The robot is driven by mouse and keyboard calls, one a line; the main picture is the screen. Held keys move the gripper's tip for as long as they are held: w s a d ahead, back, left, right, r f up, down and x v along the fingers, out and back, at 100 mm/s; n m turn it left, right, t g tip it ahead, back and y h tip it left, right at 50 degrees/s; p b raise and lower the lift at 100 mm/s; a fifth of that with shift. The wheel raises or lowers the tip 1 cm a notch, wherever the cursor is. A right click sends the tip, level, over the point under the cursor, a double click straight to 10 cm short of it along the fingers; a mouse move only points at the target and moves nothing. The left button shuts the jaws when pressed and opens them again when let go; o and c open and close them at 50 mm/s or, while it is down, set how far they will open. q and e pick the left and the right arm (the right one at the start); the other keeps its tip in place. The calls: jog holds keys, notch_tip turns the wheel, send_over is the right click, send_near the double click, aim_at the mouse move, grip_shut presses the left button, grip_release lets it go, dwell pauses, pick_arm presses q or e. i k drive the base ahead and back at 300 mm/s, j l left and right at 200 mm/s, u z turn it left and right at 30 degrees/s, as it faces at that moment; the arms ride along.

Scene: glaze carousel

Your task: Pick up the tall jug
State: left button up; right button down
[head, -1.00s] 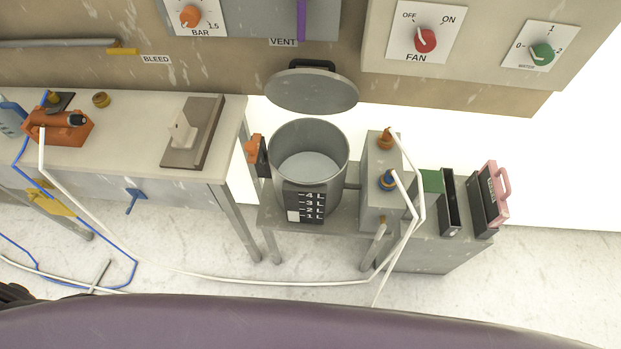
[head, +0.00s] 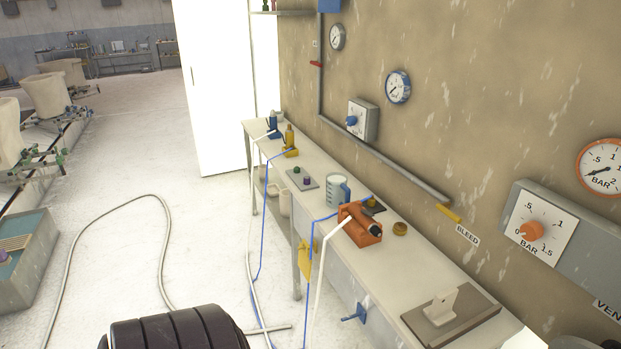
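A pale grey jug (head: 336,191) with a blue handle and markings on its side stands upright on the long bench, behind the orange device. Pale vessels (head: 281,200) sit under the bench, partly hidden by its top and legs; I cannot tell whether one is a taller jug. A dark ribbed part of my own body shows at the bottom edge. Neither of my grippers is in view.
The long bench (head: 413,258) runs along the right wall. An orange device (head: 361,226) with hoses stands on it. White and blue hoses hang beside the bench, and a pale hose (head: 163,243) loops over the floor. Open floor lies left of the bench.

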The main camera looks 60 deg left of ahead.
aim_at(338, 193)
jog(key=u, duration=1.75)
